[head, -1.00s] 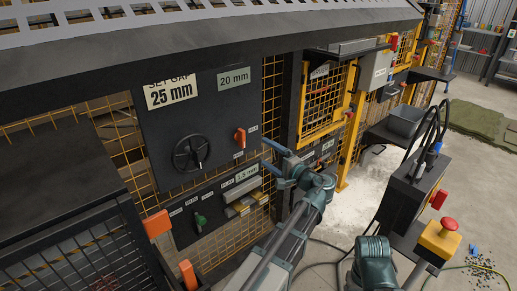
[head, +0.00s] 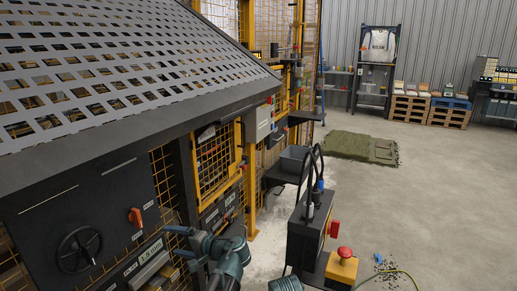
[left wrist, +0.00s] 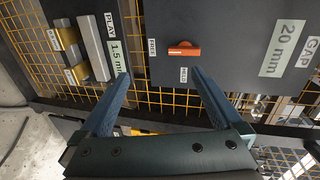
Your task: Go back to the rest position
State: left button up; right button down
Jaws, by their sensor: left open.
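My left gripper (head: 180,243) is at the lower left of the head view, in front of the machine's lower panels. It is open and empty. In the left wrist view its two blue fingers (left wrist: 160,78) stand wide apart and point at the black panel. An orange switch (left wrist: 184,49) between the labels FREE and HELD shows beyond them, apart from the fingers. The same orange switch (head: 135,217) is in the head view. A teal joint (head: 285,284) of mine shows at the bottom edge. My right gripper is not in view.
A black handwheel (head: 80,249) is on the panel at left. A black control box (head: 308,232) and a red button on a yellow box (head: 342,266) stand right of my left arm. Green turf (head: 360,147) lies farther back. The floor at right is mostly clear.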

pick_arm(q)
jog(key=s+d+r+g+h+p, duration=0.1)
jog(key=s+d+g+h+p, duration=0.2)
jog(key=s+d+h+p, duration=0.3)
jog(key=s+d+r+g+h+p, duration=0.2)
jog(key=s+d+h+p, duration=0.5)
jog(key=s+d+p, duration=0.5)
jog(key=s+d+g, duration=0.1)
jog(key=s+d, duration=0.1)
jog(key=d, duration=0.2)
jog(key=shift+d+r, duration=0.15)
jog(key=shift+r, duration=0.1)
